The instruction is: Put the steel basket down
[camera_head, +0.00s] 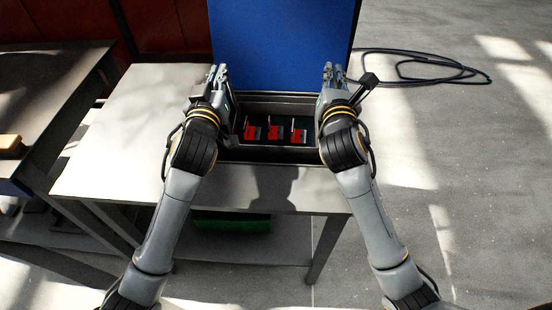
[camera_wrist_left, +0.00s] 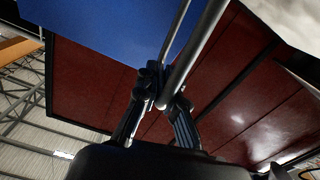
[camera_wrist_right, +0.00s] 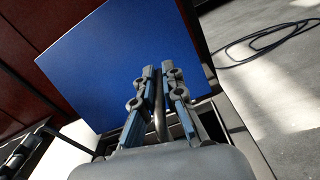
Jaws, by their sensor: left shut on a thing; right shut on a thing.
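The steel basket (camera_head: 272,154) is a dark, open box between my two arms in the head view, over the right part of the grey table (camera_head: 120,130). Several red parts (camera_head: 275,132) are inside it. My left gripper (camera_head: 219,74) is at its left side, shut on a steel bar of the basket (camera_wrist_left: 190,55), seen in the left wrist view. My right gripper (camera_head: 332,72) is at its right side, shut on a bar (camera_wrist_right: 160,115) in the right wrist view. I cannot tell whether the basket's bottom touches the table.
A blue panel (camera_head: 280,45) stands right behind the basket. A dark bench (camera_head: 45,100) with a yellow object (camera_head: 10,144) is at the left. A green box (camera_head: 232,222) lies on the shelf below. The table's left part is clear. A cable (camera_head: 430,68) lies on the floor.

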